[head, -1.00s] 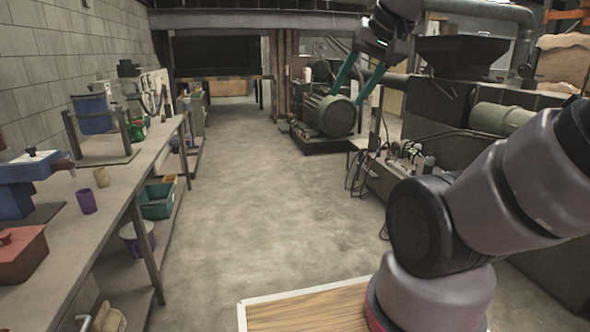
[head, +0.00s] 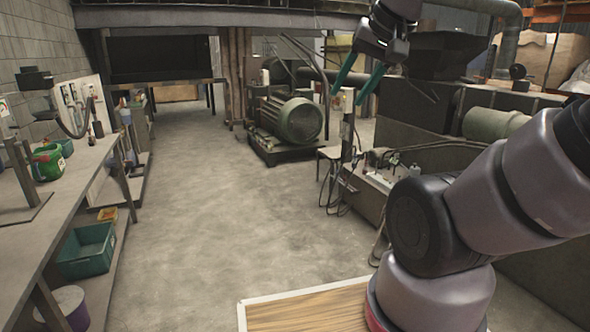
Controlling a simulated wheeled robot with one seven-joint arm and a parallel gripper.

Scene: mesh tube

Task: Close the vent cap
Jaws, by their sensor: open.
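I cannot make out a vent cap for certain in the head view. A small dark round part (head: 517,71) stands on top of the machinery at the right, but it is too small to tell what it is. My gripper (head: 350,92) is raised at the upper middle of the view, its two green fingers apart and nothing between them. It appears in front of the background machinery and touches nothing that I can see.
A long bench (head: 85,172) runs along the left, with a green container (head: 47,163) on it and a teal bin (head: 87,250) below. A green motor (head: 298,120) stands ahead. Machinery (head: 425,165) lines the right. The floor (head: 200,200) between is clear.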

